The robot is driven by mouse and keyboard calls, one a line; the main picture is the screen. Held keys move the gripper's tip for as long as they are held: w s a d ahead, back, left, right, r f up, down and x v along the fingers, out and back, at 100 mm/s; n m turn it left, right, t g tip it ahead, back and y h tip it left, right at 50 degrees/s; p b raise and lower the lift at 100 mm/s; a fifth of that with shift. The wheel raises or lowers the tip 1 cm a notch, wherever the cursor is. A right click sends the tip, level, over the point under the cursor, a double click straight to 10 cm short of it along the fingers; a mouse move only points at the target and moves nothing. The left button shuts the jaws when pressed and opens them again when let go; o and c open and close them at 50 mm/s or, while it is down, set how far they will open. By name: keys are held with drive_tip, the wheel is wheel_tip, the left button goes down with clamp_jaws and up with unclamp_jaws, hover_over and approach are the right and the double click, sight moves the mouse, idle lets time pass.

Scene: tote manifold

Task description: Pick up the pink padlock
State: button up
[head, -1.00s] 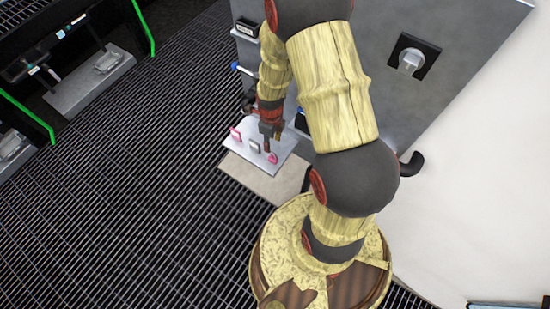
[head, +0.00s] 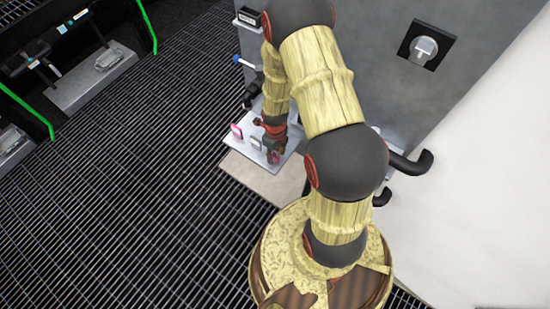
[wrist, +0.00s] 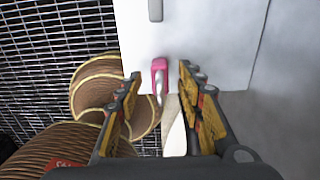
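A pink padlock (wrist: 158,68) shows in the wrist view near the edge of a pale plate, between the two fingers of my gripper (wrist: 159,80). The fingers are apart, with visible gaps to the padlock on both sides. In the head view my gripper (head: 274,155) is low over the right end of the small plate (head: 262,163), and largely hides the padlock there. A second pink piece (head: 236,131) stands at the plate's left end. A grey piece (head: 255,142) stands between, and it also shows in the wrist view (wrist: 156,10).
The plate sits against a grey cabinet (head: 375,85) with a blue-handled valve (head: 242,62) above it. A black pipe (head: 412,163) juts out at the right. Open floor grating (head: 140,190) lies to the left.

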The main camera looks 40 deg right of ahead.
drive_tip(key=shift+r, duration=0.1)
clamp_jaws()
idle(0.4)
